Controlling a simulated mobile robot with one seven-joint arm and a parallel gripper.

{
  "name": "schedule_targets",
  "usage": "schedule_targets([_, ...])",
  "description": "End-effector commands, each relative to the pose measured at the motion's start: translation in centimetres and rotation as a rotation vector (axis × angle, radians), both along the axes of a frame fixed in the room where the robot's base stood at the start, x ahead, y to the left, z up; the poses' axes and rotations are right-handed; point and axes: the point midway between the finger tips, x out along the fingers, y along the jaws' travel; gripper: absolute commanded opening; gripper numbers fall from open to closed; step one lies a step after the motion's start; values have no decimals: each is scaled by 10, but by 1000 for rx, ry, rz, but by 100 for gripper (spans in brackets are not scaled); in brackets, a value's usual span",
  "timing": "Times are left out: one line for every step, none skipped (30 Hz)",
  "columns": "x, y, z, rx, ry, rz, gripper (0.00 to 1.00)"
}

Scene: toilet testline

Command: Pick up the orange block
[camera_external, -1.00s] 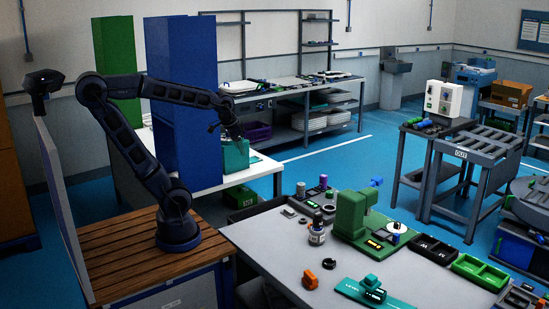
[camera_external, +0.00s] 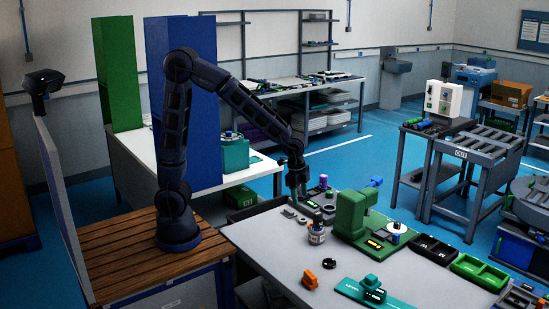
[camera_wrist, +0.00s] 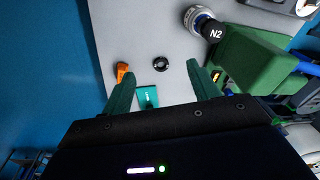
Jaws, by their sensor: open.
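The orange block (camera_external: 310,279) sits on the grey table near its front edge, left of the teal fixture. It also shows in the wrist view (camera_wrist: 122,70), just beyond the tip of the left finger. My gripper (camera_external: 298,192) is above the far left part of the table, well apart from the block. In the wrist view my gripper (camera_wrist: 163,78) has its two green fingers spread wide, with nothing held between them. The block's lower part is partly hard to make out at this size.
A black ring (camera_external: 329,263) lies near the block. A teal fixture (camera_external: 372,290) is to its right. A labelled bottle (camera_external: 317,231) and a green machine (camera_external: 352,215) stand farther back. Black (camera_external: 433,248) and green trays (camera_external: 481,271) line the right side. Table space around the block is mostly clear.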

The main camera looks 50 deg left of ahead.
Motion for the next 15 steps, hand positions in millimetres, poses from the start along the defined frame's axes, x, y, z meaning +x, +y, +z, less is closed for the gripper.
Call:
schedule_targets([-5, -20, -14, 12, 12, -51, 60])
schedule_targets([-7, -30, -20, 16, 16, -79, 60])
schedule_targets([-11, -43, -30, 22, 23, -117, 60])
schedule_targets([-15, -53, -37, 27, 27, -145, 60])
schedule_targets([-19, -63, -44, 32, 32, -174, 60])
schedule_targets([-24, -76, -54, 38, 39, -211, 60])
schedule_targets([-28, -86, -61, 44, 43, -240, 60])
schedule_targets([-33, -96, -69, 47, 48, -268, 60])
schedule_targets([-39, -108, -79, 53, 53, -303, 60])
schedule_targets([-44, -117, -87, 57, 59, -331, 60])
schedule_targets([-49, -125, -94, 62, 63, -356, 60])
schedule_targets([-56, -135, -104, 68, 69, -388, 60])
schedule_targets([-61, -142, -110, 71, 72, -410, 60])
schedule_targets([-65, -149, -116, 74, 75, -431, 60])
schedule_targets([-71, -156, -123, 78, 78, -454, 60])
